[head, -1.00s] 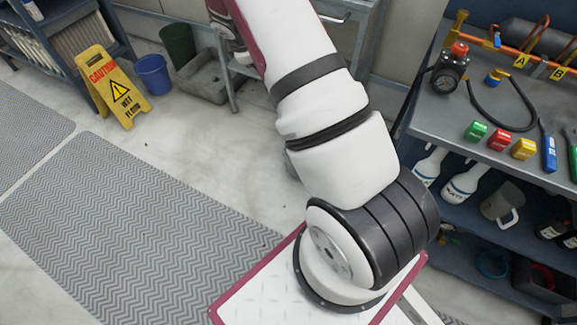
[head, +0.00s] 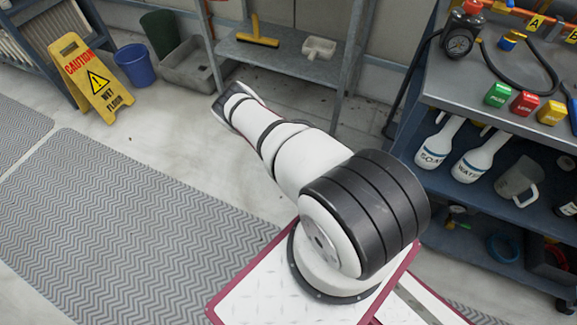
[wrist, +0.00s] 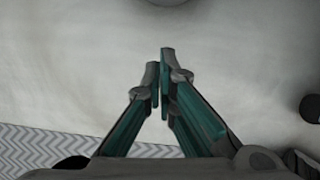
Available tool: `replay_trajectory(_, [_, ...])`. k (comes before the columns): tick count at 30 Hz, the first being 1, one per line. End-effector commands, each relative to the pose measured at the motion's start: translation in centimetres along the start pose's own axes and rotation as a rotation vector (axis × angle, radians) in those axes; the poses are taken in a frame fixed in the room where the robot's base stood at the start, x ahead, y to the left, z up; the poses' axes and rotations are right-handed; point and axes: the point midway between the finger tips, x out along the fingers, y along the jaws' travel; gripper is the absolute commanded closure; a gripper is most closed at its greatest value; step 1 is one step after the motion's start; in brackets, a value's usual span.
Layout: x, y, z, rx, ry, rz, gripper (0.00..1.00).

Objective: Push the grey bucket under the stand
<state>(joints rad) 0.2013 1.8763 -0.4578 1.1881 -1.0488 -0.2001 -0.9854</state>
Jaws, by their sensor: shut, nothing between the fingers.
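The stand (head: 285,66) is a grey metal frame against the back wall, with a low shelf above the floor. The floor under that shelf looks clear where I see it. I cannot make out the grey bucket in the head view, where my arm covers part of the floor before the stand. In the wrist view, the edge of a rounded grey thing (wrist: 167,2) shows at the top, perhaps the bucket. My gripper (wrist: 160,62) is shut and empty, pointing at bare floor short of that thing. In the head view my gripper is hidden behind my arm.
A yellow squeegee (head: 254,36) and a white scoop (head: 319,47) lie on the shelf. A blue bucket (head: 135,65), green bin (head: 160,33) and yellow wet-floor sign (head: 92,80) stand left. A loaded blue cart (head: 470,215) is on the right.

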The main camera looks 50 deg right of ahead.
Motion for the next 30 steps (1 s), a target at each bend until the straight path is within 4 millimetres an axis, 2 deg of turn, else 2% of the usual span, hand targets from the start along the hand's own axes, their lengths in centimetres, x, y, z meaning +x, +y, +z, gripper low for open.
replay_trajectory(5, [1.6, -0.2, -0.4, -0.011, 0.006, 0.0, 1.0])
replay_trajectory(21, [8.4, -0.2, -0.4, -0.006, 0.004, 0.0, 1.0])
replay_trajectory(28, [10.7, -0.3, -0.5, -0.005, 0.005, -0.001, 1.0])
replay_trajectory(30, [10.8, -0.2, 0.1, -0.003, 0.003, 0.0, 1.0])
